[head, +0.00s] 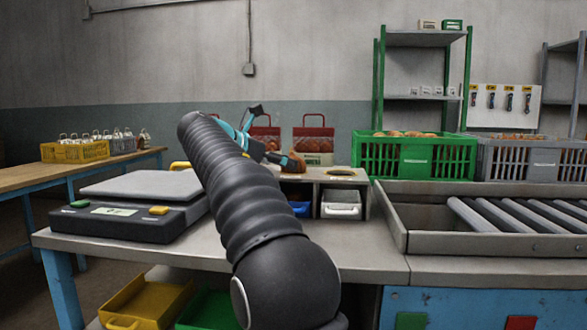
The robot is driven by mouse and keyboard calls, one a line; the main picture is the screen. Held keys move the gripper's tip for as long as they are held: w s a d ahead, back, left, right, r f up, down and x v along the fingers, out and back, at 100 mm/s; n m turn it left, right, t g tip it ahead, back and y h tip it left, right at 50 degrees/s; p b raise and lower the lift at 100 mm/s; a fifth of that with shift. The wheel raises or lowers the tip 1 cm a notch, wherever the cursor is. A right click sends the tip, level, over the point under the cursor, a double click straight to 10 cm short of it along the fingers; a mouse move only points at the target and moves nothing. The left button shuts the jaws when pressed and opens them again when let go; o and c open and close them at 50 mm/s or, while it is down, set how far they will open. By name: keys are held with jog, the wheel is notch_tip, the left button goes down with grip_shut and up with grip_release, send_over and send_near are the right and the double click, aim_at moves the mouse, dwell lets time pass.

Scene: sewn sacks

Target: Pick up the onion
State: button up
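My gripper (266,134) is in the head view, beyond the end of my dark ribbed arm and partly hidden by it. Its teal and black fingers stand apart, one up and one low to the right. A brown, rounded thing that looks like an onion (293,163) is at the tip of the low finger, above the small shelf unit. I cannot tell whether they touch. More brown onions (400,133) show at the top of the green crate (416,158) to the right.
A scale (130,222) stands on the table at left. A shelf unit with blue and clear bins (341,204) is behind my arm. A roller conveyor (395,228) with raised edges lies right, before a grey crate (520,162). Two red-topped sacks (313,140) stand behind. Bare tabletop shows at front right.

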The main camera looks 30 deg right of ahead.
jog(key=x, duration=0.4)
jog(key=shift+r, duration=0.1)
jog(key=c, duration=1.4)
jog(key=shift+r, duration=0.15)
